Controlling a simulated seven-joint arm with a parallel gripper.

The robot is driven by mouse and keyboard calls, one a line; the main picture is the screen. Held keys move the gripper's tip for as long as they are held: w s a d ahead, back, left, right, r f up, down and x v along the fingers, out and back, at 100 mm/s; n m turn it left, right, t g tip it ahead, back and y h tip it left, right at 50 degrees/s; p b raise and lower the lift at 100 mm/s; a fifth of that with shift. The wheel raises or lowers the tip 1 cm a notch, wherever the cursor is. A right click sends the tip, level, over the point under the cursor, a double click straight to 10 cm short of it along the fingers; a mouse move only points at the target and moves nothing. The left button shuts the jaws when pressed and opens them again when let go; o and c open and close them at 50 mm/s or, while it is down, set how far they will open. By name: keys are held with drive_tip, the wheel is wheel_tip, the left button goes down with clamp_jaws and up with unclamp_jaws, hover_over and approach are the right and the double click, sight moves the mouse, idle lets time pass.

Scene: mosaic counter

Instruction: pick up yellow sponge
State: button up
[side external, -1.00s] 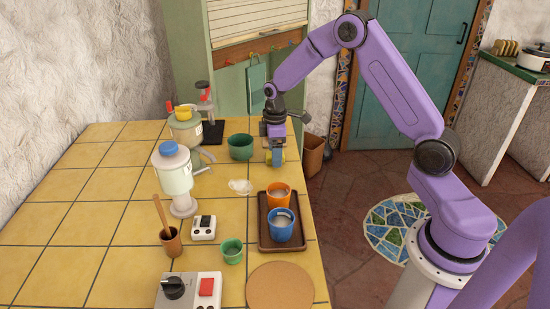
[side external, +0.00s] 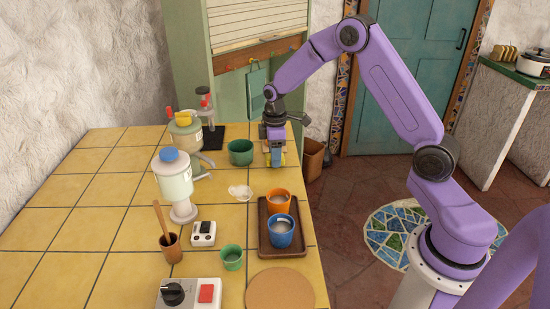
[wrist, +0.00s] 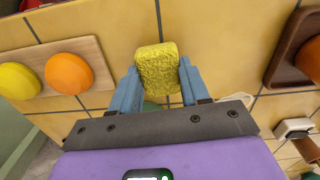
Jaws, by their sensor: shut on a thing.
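The yellow sponge (wrist: 157,68) is a rough, rounded block in the wrist view. It sits between the two blue fingers of my gripper (wrist: 158,72), which is shut on it. In the side view my gripper (side external: 276,160) points down at the far right edge of the tiled counter. Only a little yellow shows beside the fingers there, as they hide most of the sponge. I cannot tell whether the sponge touches the counter.
A green cup (side external: 241,152) stands just left of my gripper. A brown tray (side external: 263,246) with an orange cup (side external: 279,205) and a blue cup (side external: 281,236) lies nearer the camera. A crumpled white thing (side external: 240,193) lies between. Dispensers stand at left.

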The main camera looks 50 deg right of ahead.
drive_tip(key=s+a+r, duration=0.1)
drive_tip(key=s+r, duration=1)
drive_tip(key=s, duration=0.3)
drive_tip(key=shift+a+r, duration=0.35)
